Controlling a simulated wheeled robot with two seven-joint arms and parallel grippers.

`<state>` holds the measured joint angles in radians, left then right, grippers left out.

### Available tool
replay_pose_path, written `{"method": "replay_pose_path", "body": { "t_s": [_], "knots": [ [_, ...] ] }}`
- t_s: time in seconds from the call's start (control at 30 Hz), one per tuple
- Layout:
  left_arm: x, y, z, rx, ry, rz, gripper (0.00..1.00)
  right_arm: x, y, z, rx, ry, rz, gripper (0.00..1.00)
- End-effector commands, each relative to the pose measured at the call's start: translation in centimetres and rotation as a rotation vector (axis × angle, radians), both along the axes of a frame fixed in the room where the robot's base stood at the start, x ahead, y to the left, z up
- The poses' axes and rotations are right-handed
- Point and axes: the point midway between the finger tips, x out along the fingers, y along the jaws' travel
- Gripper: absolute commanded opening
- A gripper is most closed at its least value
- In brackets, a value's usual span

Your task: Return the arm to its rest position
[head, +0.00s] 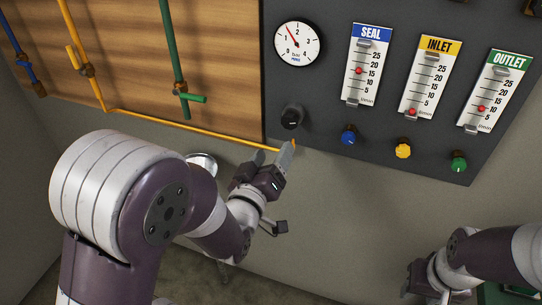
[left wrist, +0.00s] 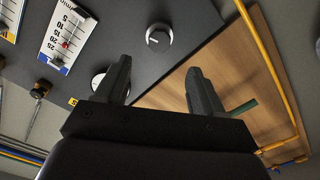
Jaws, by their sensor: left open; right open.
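My left arm reaches in from the left in the head view. My left gripper (head: 273,156) is open and empty, just below the black knob (head: 291,117) on the dark panel (head: 325,120). In the left wrist view the two fingers (left wrist: 160,86) stand apart with nothing between them. The knob (left wrist: 159,36) shows beyond them, clear of both. My right gripper (head: 420,283) is low at the bottom right of the head view, away from the panel, and partly hidden by its own arm. It is open.
The panel carries a round gauge (head: 297,43), SEAL (head: 367,65), INLET (head: 430,77) and OUTLET (head: 494,92) flow meters, and blue (head: 348,135), yellow (head: 403,149) and green (head: 458,162) knobs. A yellow pipe (head: 190,127) passes close by my left gripper. The wall below the panel is clear.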

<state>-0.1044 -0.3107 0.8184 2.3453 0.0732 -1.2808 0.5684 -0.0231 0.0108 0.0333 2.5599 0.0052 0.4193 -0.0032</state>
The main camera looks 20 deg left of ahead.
Motion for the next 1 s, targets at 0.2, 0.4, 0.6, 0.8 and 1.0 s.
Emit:
{"method": "replay_pose_path", "body": {
  "t_s": [0.2,0.4,0.6,0.8,1.0],
  "knots": [
    [0.0,0.0,0.0,0.0,0.0,0.0,0.69,0.0,0.0,0.0,0.0,0.0,0.0,0.43],
    [-0.3,-0.1,-3.5,0.097,0.166,-0.015,0.69,0.0,0.0,0.0,0.0,0.0,0.0,0.43],
    [-6.2,-0.1,-12.5,0.391,0.838,-0.194,0.69,0.0,0.0,0.0,0.0,0.0,0.0,0.43],
    [-14.4,1.2,-13.5,0.533,1.357,-0.429,0.69,0.0,0.0,0.0,0.0,0.0,0.0,0.43],
    [-13.8,1.9,-12.5,0.521,1.391,-0.423,0.69,0.0,0.0,0.0,0.0,0.0,0.0,0.43]
  ]
}}
